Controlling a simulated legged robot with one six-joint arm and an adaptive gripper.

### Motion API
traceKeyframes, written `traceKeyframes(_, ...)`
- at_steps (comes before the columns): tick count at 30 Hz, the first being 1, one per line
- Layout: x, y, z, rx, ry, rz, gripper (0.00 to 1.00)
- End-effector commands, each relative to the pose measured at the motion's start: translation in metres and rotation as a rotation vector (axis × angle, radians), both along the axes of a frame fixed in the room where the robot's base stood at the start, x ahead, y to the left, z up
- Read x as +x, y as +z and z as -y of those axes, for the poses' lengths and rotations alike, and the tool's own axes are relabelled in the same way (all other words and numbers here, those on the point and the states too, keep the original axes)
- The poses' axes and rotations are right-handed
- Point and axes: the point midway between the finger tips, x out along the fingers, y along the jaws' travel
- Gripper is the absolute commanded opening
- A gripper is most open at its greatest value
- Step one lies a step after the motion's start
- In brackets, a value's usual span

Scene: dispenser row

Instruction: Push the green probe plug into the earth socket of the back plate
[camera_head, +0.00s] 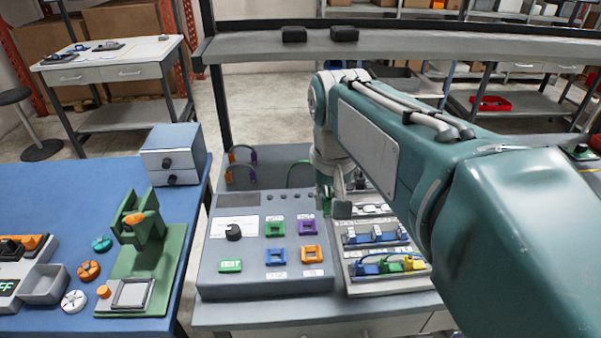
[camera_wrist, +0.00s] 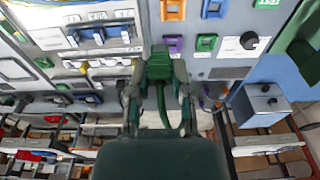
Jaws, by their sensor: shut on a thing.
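My gripper (camera_wrist: 158,82) is shut on the green probe plug (camera_wrist: 160,66), whose green cable (camera_wrist: 162,104) trails between the fingers. In the head view my gripper (camera_head: 343,198) is over the right edge of the grey panel (camera_head: 211,272), largely hidden by my arm. The plug cannot be made out there. A green-framed socket (camera_head: 275,228) lies on the panel, beside a purple one (camera_head: 307,226) and above a blue and an orange one. The green socket also shows in the wrist view (camera_wrist: 207,43), right of the plug and apart from it. Its label is unreadable.
A rail unit (camera_head: 372,237) with blue, green and yellow blocks stands right of the panel. A dial (camera_head: 233,232) and a green TEST button (camera_head: 230,266) are on the panel. A shelf (camera_head: 270,45) spans above.

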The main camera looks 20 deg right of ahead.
Motion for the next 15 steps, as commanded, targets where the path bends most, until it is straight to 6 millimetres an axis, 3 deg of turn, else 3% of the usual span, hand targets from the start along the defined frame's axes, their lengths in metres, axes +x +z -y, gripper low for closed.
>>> traceKeyframes(5,0.000,0.001,0.000,0.000,0.000,0.001,0.01)
traceKeyframes(15,0.001,0.023,0.000,0.000,0.000,0.001,0.01)
